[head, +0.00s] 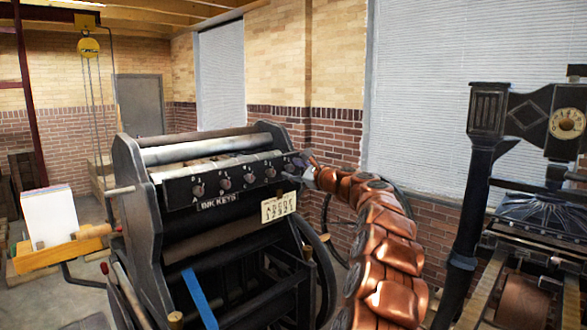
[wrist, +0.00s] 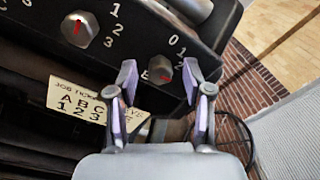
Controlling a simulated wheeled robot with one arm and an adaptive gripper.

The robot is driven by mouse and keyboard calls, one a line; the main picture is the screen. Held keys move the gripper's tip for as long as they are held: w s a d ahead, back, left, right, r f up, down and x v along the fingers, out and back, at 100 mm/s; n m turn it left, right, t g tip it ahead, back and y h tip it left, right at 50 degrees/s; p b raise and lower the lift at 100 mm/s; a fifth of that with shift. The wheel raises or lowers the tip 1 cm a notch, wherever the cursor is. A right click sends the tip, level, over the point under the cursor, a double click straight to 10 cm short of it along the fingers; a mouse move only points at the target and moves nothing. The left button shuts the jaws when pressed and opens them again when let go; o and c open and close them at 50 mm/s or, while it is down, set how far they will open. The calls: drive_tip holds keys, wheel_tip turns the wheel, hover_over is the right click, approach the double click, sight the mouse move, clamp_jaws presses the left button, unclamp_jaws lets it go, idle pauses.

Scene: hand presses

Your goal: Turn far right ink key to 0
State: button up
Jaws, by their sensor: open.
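The far right ink key is a small dark grey knob (wrist: 158,68) beside the letter E on the press's black panel. It has a red mark on its face; which number the mark points at is hard to tell. The numbers 0 and 1 show above it, with the rest partly hidden. My gripper (wrist: 160,80) is open, with its two pale fingers on either side of the knob. I cannot tell whether they touch it. In the head view my gripper (head: 305,168) is at the right end of the ink key panel (head: 235,180), largely covering this key.
Another ink key (wrist: 80,29) with a red mark sits to the left. A job ticket card (wrist: 88,104) with letters and numbers hangs below the panel, partly behind my left finger. A second press (head: 530,180) stands at the right. A stack of white paper (head: 48,215) is at the left.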

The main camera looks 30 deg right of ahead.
drive_tip(key=shift+w, duration=0.15)
drive_tip(key=shift+c, duration=0.5)
clamp_jaws()
